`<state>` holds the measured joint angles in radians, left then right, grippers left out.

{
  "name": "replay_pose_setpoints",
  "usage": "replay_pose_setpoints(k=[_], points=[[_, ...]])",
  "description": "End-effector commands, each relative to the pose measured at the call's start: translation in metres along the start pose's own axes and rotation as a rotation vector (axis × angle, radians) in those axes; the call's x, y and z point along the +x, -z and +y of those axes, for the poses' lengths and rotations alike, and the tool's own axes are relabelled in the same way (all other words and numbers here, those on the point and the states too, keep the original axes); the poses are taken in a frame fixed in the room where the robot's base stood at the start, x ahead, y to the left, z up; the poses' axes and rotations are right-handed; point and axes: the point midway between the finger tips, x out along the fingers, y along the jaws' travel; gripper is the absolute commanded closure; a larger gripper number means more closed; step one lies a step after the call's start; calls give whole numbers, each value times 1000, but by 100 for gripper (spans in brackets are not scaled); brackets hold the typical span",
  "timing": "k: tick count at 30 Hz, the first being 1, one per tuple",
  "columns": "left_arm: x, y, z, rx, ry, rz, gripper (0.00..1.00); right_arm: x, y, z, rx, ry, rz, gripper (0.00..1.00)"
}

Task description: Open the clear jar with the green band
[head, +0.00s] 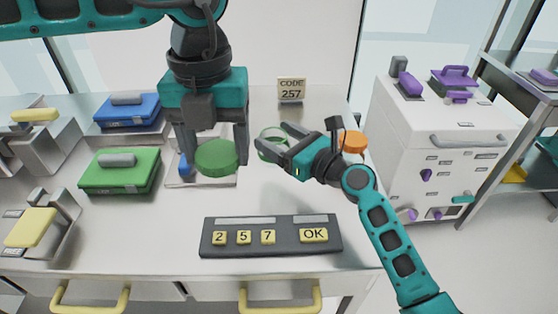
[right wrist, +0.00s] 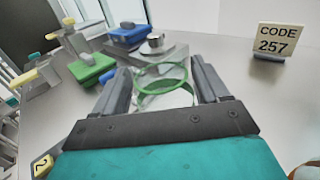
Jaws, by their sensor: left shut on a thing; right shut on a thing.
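The clear jar with the green band (head: 272,146) is held in my right gripper (head: 280,141), near the middle of the table. In the right wrist view the jar (right wrist: 160,78) sits between the two fingers, and its top looks open. A round green lid (head: 217,158) is between the fingers of my left gripper (head: 216,148), to the left of the jar and apart from it. My left gripper points down and is shut on the lid. The lid partly hides a small metal tray and a blue object behind it.
A green case (head: 120,170) and a blue case (head: 128,110) stand at left. A keypad (head: 270,236) lies at the front, and a code sign (head: 291,90) stands behind. An orange round object (head: 354,142) is beside my right wrist. A white cabinet (head: 430,165) stands at right.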

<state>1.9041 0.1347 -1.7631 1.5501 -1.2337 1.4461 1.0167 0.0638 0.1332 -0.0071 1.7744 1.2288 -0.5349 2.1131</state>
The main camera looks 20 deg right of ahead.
Motion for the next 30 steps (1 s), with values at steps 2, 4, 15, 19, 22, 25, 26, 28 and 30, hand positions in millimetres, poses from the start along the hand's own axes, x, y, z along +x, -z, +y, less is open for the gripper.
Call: replay_pose_setpoints(k=[2, 4, 15, 19, 22, 25, 26, 28, 30], points=[[5, 0, 0, 0, 0, -1, 70, 0, 6, 0, 0, 0, -3, 100], [8, 0, 0, 0, 0, 0, 70, 0, 13, 0, 0, 0, -2, 100], [28, 0, 0, 0, 0, -1, 70, 0, 50, 0, 0, 0, -3, 100], [28, 0, 0, 0, 0, -1, 70, 0, 48, 0, 0, 0, -3, 100], [28, 0, 0, 0, 0, 0, 70, 0, 50, 0, 0, 0, -3, 100], [31, 0, 0, 0, 0, 0, 70, 0, 53, 0, 0, 0, -3, 100], [30, 0, 0, 0, 0, -1, 70, 0, 53, 0, 0, -1, -1, 23], [30, 0, 0, 0, 0, -1, 70, 0, 52, 0, 0, -1, -1, 17], [30, 0, 0, 0, 0, -1, 70, 0, 52, 0, 0, -1, -1, 10]])
